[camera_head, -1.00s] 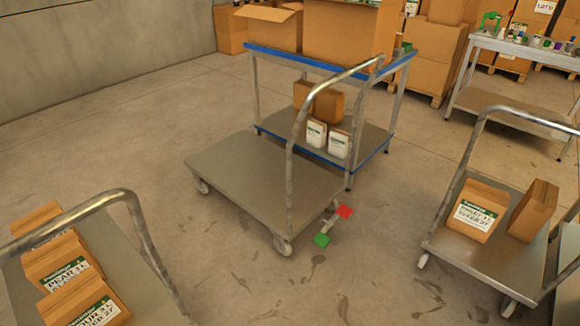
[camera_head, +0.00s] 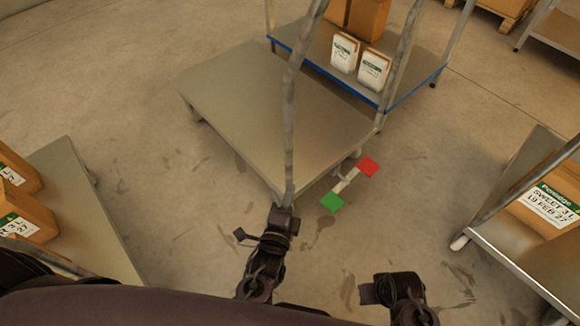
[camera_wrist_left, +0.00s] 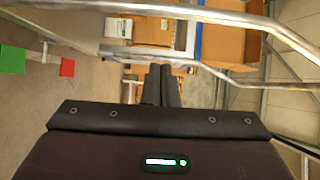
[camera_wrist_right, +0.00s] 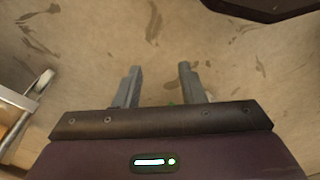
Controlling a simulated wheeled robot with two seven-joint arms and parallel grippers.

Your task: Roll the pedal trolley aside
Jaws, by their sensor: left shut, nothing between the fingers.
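The pedal trolley (camera_head: 240,95) is an empty grey flat platform with a tall metal handle (camera_head: 290,110) at its near end. A green pedal (camera_head: 332,202) and a red pedal (camera_head: 369,167) stick out at its near right side. My left gripper (camera_head: 284,209) is in front of the near corner, by the handle post in the picture. In the left wrist view its fingers (camera_wrist_left: 162,82) are together and empty, with the handle tube (camera_wrist_left: 230,22) apart from them. My right gripper (camera_wrist_right: 159,72) is open and empty, over bare floor. Its fingertips are unclear in the head view.
Loaded trolleys stand at left (camera_head: 85,205) and right (camera_head: 500,235). Bare floor lies in front and to the left of the pedal trolley.

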